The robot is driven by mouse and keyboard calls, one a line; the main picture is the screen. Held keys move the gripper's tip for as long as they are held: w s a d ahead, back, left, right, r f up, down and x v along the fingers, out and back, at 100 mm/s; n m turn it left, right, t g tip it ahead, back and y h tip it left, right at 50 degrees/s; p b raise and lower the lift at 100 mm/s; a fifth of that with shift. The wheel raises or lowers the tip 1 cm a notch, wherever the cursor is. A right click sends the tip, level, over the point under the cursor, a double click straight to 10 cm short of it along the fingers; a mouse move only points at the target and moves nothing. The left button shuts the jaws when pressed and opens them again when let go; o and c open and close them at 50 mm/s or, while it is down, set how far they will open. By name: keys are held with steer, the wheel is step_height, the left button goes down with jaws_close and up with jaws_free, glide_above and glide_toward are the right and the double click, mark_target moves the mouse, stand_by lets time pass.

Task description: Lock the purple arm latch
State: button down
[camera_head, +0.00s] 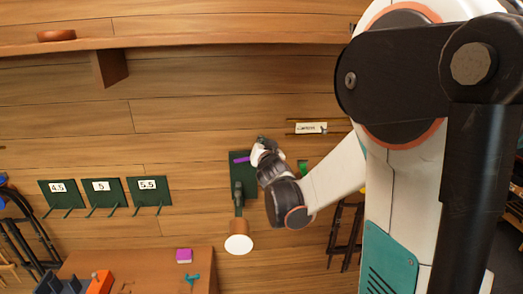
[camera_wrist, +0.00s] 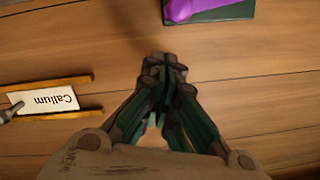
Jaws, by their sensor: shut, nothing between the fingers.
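The purple arm latch (camera_head: 241,160) is a short purple bar at the upper left of a dark green wall panel (camera_head: 235,170). It lies nearly level in the head view. In the wrist view, part of the purple latch (camera_wrist: 190,9) shows at the top edge, with the green panel (camera_wrist: 238,12) behind it. My gripper (camera_head: 262,142) is by the panel's upper right side, right of the latch. In the wrist view my gripper (camera_wrist: 165,60) is shut and empty, with plank wall behind its fingertips and a gap to the latch. My gripper hides part of the panel.
A "Callum" name plate (camera_wrist: 50,101) sits between two rails on the wall; it also shows in the head view (camera_head: 311,128). Numbered green panels (camera_head: 101,190) with pegs hang at left. A white-topped cylinder (camera_head: 238,244) is below the latch panel. A bench (camera_head: 140,262) holds small items.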

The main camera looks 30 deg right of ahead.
steer(key=v, duration=0.9)
steer(key=shift+s+r+p, duration=0.3)
steer(key=shift+s+p, duration=0.05)
